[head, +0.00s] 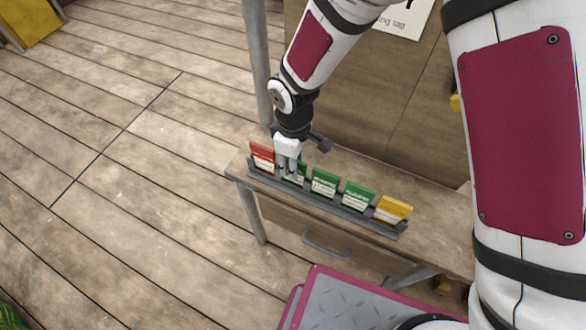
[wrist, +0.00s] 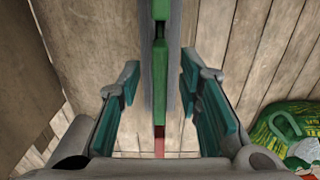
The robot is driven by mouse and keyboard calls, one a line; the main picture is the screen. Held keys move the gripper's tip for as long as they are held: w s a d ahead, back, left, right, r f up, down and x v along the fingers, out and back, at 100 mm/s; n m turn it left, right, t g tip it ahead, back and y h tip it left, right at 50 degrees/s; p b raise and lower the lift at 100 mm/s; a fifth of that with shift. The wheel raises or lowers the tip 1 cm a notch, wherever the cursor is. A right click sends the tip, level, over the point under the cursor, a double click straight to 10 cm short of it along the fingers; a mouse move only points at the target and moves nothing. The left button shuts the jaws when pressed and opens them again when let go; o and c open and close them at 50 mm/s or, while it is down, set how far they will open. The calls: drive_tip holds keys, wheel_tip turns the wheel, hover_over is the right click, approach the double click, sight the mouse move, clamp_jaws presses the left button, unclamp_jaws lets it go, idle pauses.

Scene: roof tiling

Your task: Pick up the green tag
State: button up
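A grey rack (head: 340,211) on a small wooden table holds a row of upright tags. From left to right they are a red tag (head: 262,156), a green tag (head: 301,172) partly hidden by my gripper, a second green tag (head: 324,183), a third green tag (head: 357,196) and a yellow tag (head: 393,209). My gripper (head: 289,171) points down at the leftmost green tag. In the wrist view my gripper (wrist: 160,75) is open, with a green tag's edge (wrist: 160,82) between its fingers and gaps on both sides. The red tag's edge (wrist: 159,142) shows below it.
The table (head: 450,225) has a drawer with a grey handle (head: 326,245) at its front. A wooden panel and a grey post (head: 257,65) stand behind. The plank floor to the left is mostly clear. A green patterned bag (wrist: 285,130) shows at right in the wrist view.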

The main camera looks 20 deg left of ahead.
clamp_jaws()
idle(0.3)
wheel_tip(320, 180, up, 18)
drive_tip(key=b, duration=0.1)
idle(0.6)
